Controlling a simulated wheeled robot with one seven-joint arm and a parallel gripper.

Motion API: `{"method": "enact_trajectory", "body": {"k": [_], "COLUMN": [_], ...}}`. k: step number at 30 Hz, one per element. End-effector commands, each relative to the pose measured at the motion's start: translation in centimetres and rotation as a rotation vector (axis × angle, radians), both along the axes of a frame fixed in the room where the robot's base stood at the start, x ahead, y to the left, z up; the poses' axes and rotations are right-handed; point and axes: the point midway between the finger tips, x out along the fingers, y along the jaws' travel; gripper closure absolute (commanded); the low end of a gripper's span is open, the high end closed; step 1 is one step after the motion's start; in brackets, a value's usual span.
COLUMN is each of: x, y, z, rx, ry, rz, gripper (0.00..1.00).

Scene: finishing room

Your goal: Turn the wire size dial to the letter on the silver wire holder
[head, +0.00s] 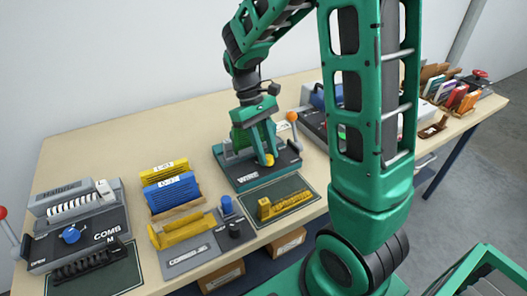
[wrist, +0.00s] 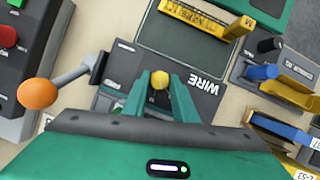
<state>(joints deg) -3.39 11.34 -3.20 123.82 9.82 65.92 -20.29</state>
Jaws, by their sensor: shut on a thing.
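The wire machine (head: 245,181), dark with a green front edge marked WIRE, stands mid-table. It also shows in the wrist view (wrist: 212,103). My gripper (head: 268,156) points down over it, shut on a round yellow knob, seemingly the wire size dial (head: 269,160). The knob also shows between my fingertips in the wrist view (wrist: 160,80). The dial's letters and pointer setting are hidden or too small to read. No silver wire holder can be made out clearly; a yellow holder (head: 264,208) with a yellow toothed strip lies on the mat in front.
An orange-tipped lever (head: 292,117) rises at the machine's back right. A comb machine (head: 92,240) with a blue knob stands at the left. Yellow and blue racks (head: 172,190) and a grey tool with a blue knob (head: 195,252) stand between them. My arm hides part of the right side.

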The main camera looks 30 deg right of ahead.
Motion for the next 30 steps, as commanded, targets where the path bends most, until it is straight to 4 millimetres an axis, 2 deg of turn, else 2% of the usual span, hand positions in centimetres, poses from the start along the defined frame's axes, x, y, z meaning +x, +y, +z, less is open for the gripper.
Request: {"method": "enact_trajectory", "body": {"k": [30], "x": [-0.06], "y": [-0.72], "z": [0.04], "rx": [0.002], "ry": [-0.005], "rz": [-0.967], "gripper": [0.97]}}
